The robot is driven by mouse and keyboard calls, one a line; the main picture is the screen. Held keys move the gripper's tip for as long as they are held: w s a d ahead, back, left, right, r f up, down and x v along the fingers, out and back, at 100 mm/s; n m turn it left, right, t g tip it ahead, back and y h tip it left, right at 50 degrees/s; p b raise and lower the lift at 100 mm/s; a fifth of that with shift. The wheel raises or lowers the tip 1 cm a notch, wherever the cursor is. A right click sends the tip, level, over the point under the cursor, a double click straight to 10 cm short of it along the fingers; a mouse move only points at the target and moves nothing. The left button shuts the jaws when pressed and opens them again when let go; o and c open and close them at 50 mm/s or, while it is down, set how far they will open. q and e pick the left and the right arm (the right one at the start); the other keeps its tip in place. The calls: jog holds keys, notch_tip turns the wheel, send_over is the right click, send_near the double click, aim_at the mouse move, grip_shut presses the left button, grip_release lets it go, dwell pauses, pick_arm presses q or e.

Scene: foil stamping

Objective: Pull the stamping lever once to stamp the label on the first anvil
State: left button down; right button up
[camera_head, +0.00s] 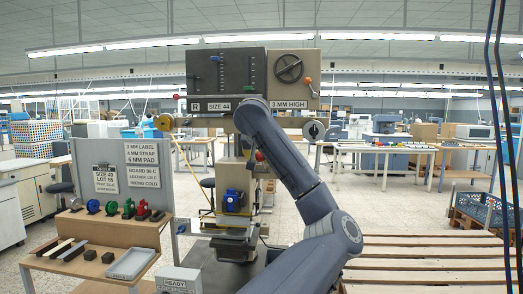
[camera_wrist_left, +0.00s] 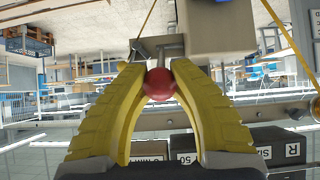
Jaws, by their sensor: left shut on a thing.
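The stamping press (camera_head: 227,75) stands in the middle of the head view, with a dark panel and a handwheel at its top. Its lever ends in a red ball knob (camera_wrist_left: 159,86). My left gripper (camera_wrist_left: 158,72) is shut on this knob, its yellow fingers on both sides of it. In the head view the gripper is mostly hidden behind my own arm. A blue part (camera_head: 232,200) sits on the press column, above the anvil area (camera_head: 235,246). I cannot make out the label there. My right gripper is not in view.
A wooden bench (camera_head: 95,262) at left holds several coloured reels (camera_head: 127,208), dark blocks and a grey tray (camera_head: 132,263). A grey board (camera_head: 150,165) with notes stands behind it. A READY box (camera_head: 178,281) is at the front. A slatted wooden surface (camera_head: 430,265) lies at right.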

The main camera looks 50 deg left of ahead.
pick_arm(q)
jog(key=shift+s+d+f, duration=0.15)
jog(key=shift+f, duration=0.4)
jog(key=shift+s+d+f, duration=0.15)
jog(key=shift+s+f, duration=0.05)
jog(key=shift+f, duration=0.3)
jog(key=shift+s+d+f, duration=0.15)
jog(key=shift+f, duration=0.5)
jog(key=shift+s+d+f, duration=0.2)
jog(key=shift+f, duration=0.55)
jog(key=shift+s+d+f, duration=0.15)
jog(key=shift+f, duration=0.7)
notch_tip(320, 180, down, 3)
jog(key=shift+s+d+f, duration=0.15)
